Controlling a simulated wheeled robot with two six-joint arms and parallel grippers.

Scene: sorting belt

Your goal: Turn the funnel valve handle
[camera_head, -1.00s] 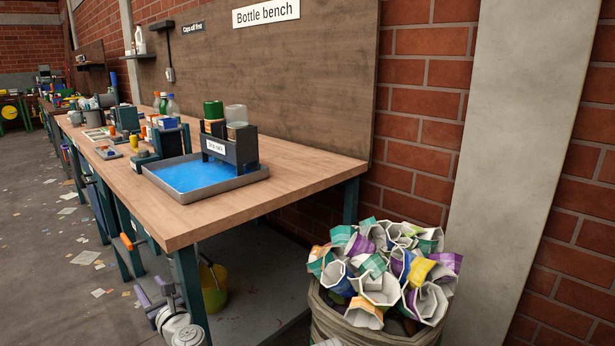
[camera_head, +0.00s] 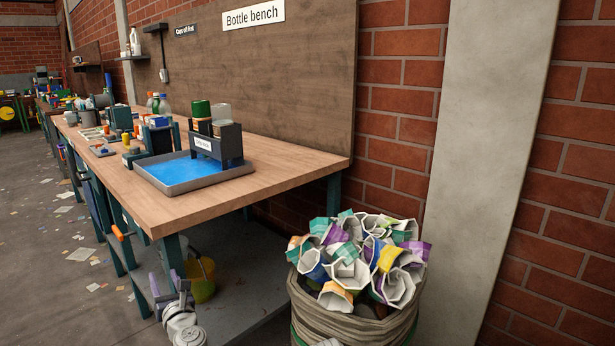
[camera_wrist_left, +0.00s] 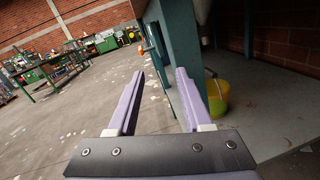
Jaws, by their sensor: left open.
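I cannot make out a funnel valve handle for certain. An orange handle-like part (camera_head: 119,233) sticks out below the bench's front edge, and an orange part (camera_wrist_left: 141,51) also shows in the left wrist view. In that view a pale rounded piece (camera_wrist_left: 203,10) hangs under the bench above a yellow bucket (camera_wrist_left: 218,98), but it is cut off at the top. My left gripper (camera_head: 165,283) is low beside the bench's near leg. Its purple fingers (camera_wrist_left: 158,88) are apart, with nothing between them. My right gripper is out of view.
The wooden bench (camera_head: 270,175) bears a blue-bottomed tray (camera_head: 160,172) and a dark rack (camera_head: 222,145). A full sack of crumpled packaging (camera_head: 335,325) stands at the bench's near right. The bench leg (camera_wrist_left: 180,50) is close to my left fingers. Open floor (camera_head: 45,265) lies left.

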